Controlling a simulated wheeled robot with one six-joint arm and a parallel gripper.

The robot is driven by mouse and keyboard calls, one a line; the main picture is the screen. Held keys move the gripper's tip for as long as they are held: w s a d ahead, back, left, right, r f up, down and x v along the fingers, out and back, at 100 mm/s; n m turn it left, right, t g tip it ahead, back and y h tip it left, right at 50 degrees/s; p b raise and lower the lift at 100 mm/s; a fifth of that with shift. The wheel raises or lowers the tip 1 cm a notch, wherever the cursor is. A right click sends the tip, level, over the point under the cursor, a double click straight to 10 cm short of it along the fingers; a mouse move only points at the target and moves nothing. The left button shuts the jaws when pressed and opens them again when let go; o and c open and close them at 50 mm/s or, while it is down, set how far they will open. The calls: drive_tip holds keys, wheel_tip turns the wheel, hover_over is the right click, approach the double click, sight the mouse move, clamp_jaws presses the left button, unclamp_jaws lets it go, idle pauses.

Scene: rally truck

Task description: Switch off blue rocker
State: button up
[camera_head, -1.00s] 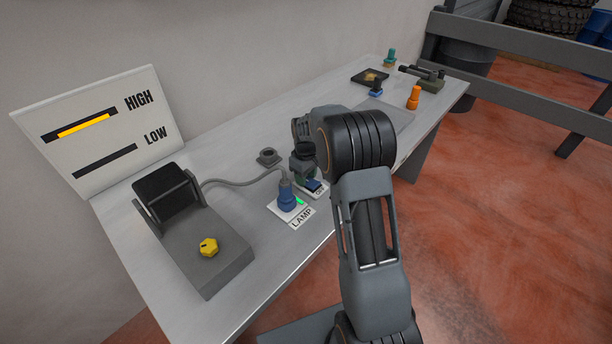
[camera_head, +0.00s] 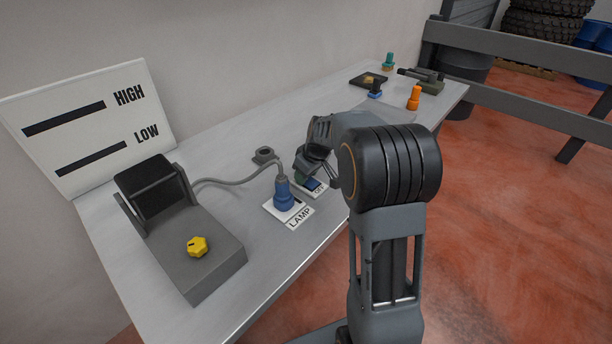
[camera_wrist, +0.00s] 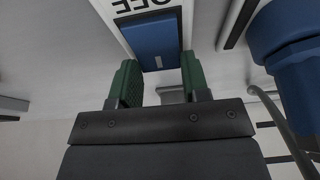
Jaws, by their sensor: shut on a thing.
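The blue rocker (camera_head: 313,184) sits in a white switch plate on the bench, partly hidden by my gripper (camera_head: 303,177) in the head view. In the wrist view the blue rocker (camera_wrist: 155,42) lies between the green fingertips of my gripper (camera_wrist: 160,65), with an upside-down OFF label on the plate beyond it. My gripper is shut on the rocker, a finger on each side. The display board (camera_head: 90,122) has both its HIGH and LOW bars dark.
Close left of the rocker, a blue plug (camera_head: 283,194) stands upright in the LAMP socket plate (camera_head: 300,217), its cable running to a grey lamp box (camera_head: 203,268) with a yellow knob (camera_head: 197,247). An orange peg (camera_head: 414,97) and other small parts stand farther back.

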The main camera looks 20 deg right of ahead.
drive_tip(key=o, duration=0.9)
drive_tip(key=v, duration=1.3)
drive_tip(key=shift+s+r, duration=0.1)
drive_tip(key=shift+r, duration=0.3)
drive_tip(key=shift+s+a+f+m+h+p, duration=0.3)
drive_tip(key=shift+s+a+m+p, duration=0.9)
drive_tip(key=shift+s, duration=2.15)
drive_tip(key=shift+s+a+f+m+h+p, duration=0.3)
drive_tip(key=shift+s+a+m+p, duration=0.4)
drive_tip(key=shift+s+a, duration=1.85)
drive_tip(key=shift+s+a+f+m+h+p, duration=0.3)
drive_tip(key=shift+s+a+m+p, duration=0.5)
drive_tip(key=shift+s, duration=3.35)
